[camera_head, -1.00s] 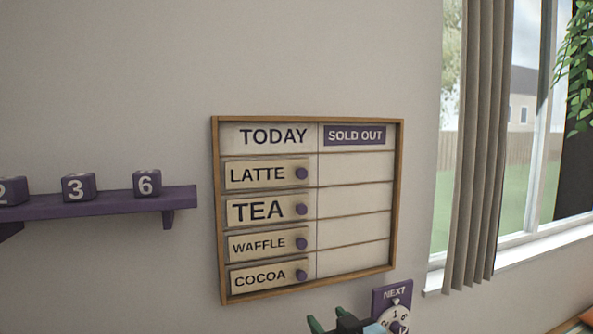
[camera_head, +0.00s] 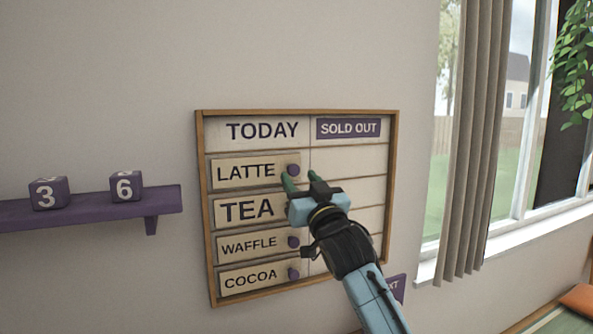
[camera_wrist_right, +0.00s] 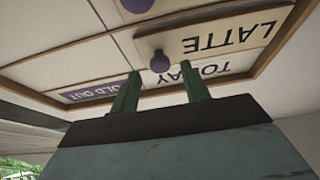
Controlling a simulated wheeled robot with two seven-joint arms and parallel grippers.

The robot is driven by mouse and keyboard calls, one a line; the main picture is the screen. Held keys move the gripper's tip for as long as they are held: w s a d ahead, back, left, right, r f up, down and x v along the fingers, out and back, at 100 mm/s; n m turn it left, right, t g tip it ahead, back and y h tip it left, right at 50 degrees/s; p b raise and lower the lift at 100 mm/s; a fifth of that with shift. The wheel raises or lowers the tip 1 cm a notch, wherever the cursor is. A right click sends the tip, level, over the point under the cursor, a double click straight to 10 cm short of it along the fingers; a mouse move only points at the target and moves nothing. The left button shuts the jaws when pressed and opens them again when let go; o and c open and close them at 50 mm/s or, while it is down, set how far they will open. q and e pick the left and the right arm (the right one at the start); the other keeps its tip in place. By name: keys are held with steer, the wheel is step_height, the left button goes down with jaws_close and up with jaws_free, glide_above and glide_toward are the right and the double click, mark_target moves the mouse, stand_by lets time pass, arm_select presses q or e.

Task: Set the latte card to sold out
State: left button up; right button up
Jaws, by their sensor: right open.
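The latte card (camera_head: 243,173) is a pale plate with a purple knob (camera_head: 293,170) at its right end. It sits in the TODAY column of the wooden-framed menu board (camera_head: 203,230), in the row under the header. The SOLD OUT header (camera_head: 348,128) tops the right column, and the latte row there looks empty. My right gripper (camera_head: 299,177) is open at the board, its green fingertips close to the latte knob. In the right wrist view, the latte knob (camera_wrist_right: 160,61) appears between and just beyond the open fingertips (camera_wrist_right: 161,74). My left gripper is out of view.
The tea (camera_head: 245,209), waffle (camera_head: 249,245) and cocoa (camera_head: 250,279) cards are below in the left column; my gripper hides the tea knob. A purple shelf (camera_head: 95,208) with number cubes is left. A curtain (camera_head: 470,150) and window are right.

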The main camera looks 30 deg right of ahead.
steer(key=shift+x, duration=1.4)
jaws_close()
